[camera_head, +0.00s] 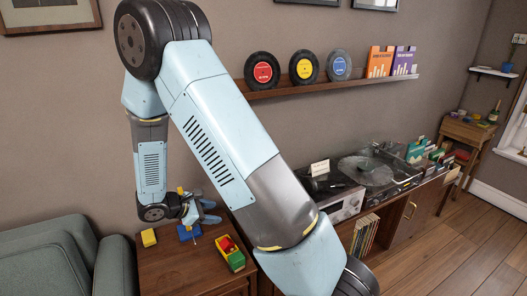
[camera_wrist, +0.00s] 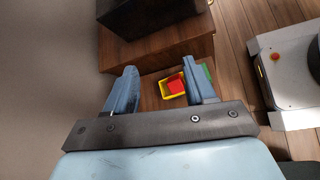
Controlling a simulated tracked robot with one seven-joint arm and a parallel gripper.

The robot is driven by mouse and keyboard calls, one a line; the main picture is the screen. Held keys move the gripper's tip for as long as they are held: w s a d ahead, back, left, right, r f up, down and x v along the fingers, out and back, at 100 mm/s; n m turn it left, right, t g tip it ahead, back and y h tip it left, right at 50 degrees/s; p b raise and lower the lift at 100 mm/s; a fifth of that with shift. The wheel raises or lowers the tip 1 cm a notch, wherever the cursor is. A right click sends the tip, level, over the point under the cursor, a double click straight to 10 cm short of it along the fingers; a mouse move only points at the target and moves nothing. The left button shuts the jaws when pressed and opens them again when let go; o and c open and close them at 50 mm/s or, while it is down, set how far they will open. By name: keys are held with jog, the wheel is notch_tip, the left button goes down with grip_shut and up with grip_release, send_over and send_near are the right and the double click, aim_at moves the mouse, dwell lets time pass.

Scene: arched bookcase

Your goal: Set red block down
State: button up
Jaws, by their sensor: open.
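The red block (camera_head: 227,243) sits in a small yellow container (camera_head: 219,253) on the wooden side table. A green block (camera_head: 237,261) is right beside it. In the wrist view the red block (camera_wrist: 176,86) shows inside the yellow rim (camera_wrist: 163,91), with part of the green block (camera_wrist: 207,72) behind the right finger. My gripper (camera_head: 212,212) is open above the table, up and left of the container in the head view. Its two fingers are spread with nothing between them in the wrist view (camera_wrist: 159,72). The red block is apart from the fingers.
A yellow block (camera_head: 149,238) and a blue block (camera_head: 188,232) lie on the side table (camera_head: 165,265), left of the container. A green armchair (camera_head: 45,260) stands left of the table. A record player (camera_head: 330,190) stands on the cabinet to the right. The table's front left is clear.

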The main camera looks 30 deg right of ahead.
jog(key=s+d+r+m+g+y, duration=0.1)
jog(key=s+d+r+m+y, duration=0.2)
jog(key=r, duration=0.6)
jog(key=s+d+r+m+g+y, duration=0.1)
jog(key=s+d+r+m, duration=0.2)
jog(key=s+r+m, duration=0.45)
jog(key=s+d+r+m+t+y, duration=0.1)
jog(key=s+r+m+t+y, duration=0.4)
jog(key=s+r, duration=0.8)
notch_tip(320, 180, up, 3)
jog(key=shift+s+d+f+m+y, duration=0.15)
jog(key=shift+s+m+y, duration=0.15)
jog(key=shift+y, duration=0.4)
